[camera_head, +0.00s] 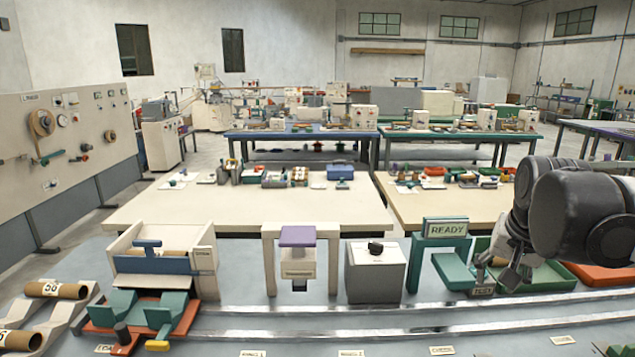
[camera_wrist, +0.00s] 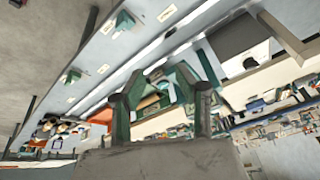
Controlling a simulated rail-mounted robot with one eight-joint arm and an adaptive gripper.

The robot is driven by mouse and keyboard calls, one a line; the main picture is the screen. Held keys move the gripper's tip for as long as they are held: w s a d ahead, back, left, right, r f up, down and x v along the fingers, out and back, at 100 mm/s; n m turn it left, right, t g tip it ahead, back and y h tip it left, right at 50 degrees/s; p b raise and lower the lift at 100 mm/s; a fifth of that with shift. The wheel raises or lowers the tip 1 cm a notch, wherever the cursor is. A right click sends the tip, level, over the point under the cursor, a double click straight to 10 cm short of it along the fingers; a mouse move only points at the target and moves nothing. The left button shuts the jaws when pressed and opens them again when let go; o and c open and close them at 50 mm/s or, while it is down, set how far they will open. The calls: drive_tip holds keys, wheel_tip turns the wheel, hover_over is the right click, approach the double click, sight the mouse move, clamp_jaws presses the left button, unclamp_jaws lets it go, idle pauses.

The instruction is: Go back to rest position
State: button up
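My gripper (camera_head: 512,278) is at the right in the head view, beside the green frame with the READY sign (camera_head: 446,228) and in front of a green tray (camera_head: 545,280). My dark arm bends in from the right edge and hides part of the trays. In the wrist view my gripper (camera_wrist: 161,100) shows two grey fingers set well apart, with nothing held between them. Behind them the bench and green parts show tilted.
Left to right on the bench stand a winder with a blue bar (camera_head: 152,264), a purple-topped press (camera_head: 297,237) and a grey box with a black knob (camera_head: 375,275). Cardboard rolls (camera_head: 56,289) lie at far left. An orange tray (camera_head: 600,278) is at right. Metal rails (camera_head: 400,328) cross the front.

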drive_tip(key=s+a+f+n+t+y, duration=0.1)
drive_tip(key=s+a+f+n, duration=0.5)
drive_tip(key=s+a, duration=0.6)
drive_tip(key=shift+s+a+t, duration=0.2)
drive_tip(key=shift+a+t, duration=0.6)
drive_tip(key=shift+a, duration=0.9)
